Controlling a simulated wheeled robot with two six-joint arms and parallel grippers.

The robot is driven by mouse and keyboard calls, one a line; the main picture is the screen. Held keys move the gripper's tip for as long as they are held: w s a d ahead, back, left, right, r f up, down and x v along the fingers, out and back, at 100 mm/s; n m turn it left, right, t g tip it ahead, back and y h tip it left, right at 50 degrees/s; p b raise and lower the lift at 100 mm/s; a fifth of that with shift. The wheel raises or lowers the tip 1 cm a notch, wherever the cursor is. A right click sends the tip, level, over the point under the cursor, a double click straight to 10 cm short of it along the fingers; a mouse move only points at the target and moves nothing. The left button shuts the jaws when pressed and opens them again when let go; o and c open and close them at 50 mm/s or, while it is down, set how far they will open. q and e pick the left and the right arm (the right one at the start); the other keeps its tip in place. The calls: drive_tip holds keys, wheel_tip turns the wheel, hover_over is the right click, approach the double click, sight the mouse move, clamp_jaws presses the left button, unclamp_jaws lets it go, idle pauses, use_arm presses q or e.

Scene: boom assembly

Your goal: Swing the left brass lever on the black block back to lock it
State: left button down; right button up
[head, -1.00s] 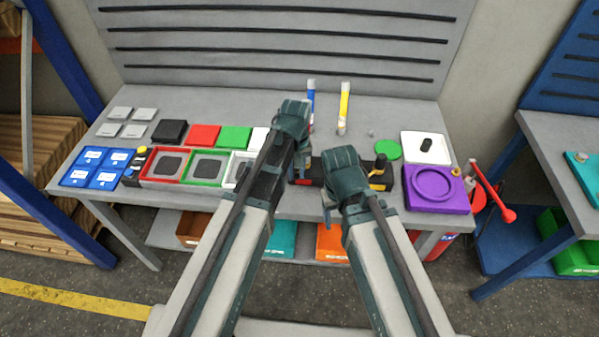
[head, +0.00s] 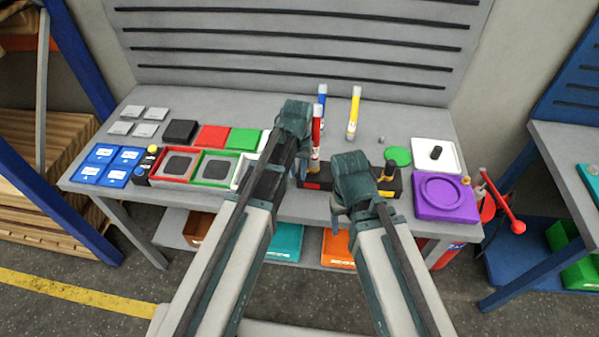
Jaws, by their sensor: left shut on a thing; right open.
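The black block (head: 327,202) lies near the table's front edge, with red marks at its left end. My arms and grippers cover parts of it. My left gripper (head: 298,175) points down at the block's left end. It is shut; its grip is too small and covered to see clearly, but it is at the left brass lever's place. A red tube (head: 317,128) stands upright just right of that gripper. My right gripper (head: 338,208) is open in front of the block's middle. A brass piece with a dark top (head: 388,172) shows at the block's right end.
Behind the block stand a blue tube (head: 322,94) and a yellow tube (head: 354,112). Right are a purple tray (head: 430,208), a white tray (head: 452,158) and a green disc (head: 397,156). Trays and coloured plates fill the left. The table's back middle is mostly clear.

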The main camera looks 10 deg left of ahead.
use_arm(q)
drive_tip(key=shift+w+a, duration=0.1)
drive_tip(key=shift+w, duration=0.05)
idle(0.4)
drive_tip(key=c, duration=0.7)
unclamp_jaws()
drive_tip(key=shift+r, duration=0.1)
wheel_tip(320, 180, up, 14)
drive_tip(key=p, duration=1.3)
drive_tip(key=shift+f+p, duration=0.2)
drive_tip(key=shift+p, duration=0.2)
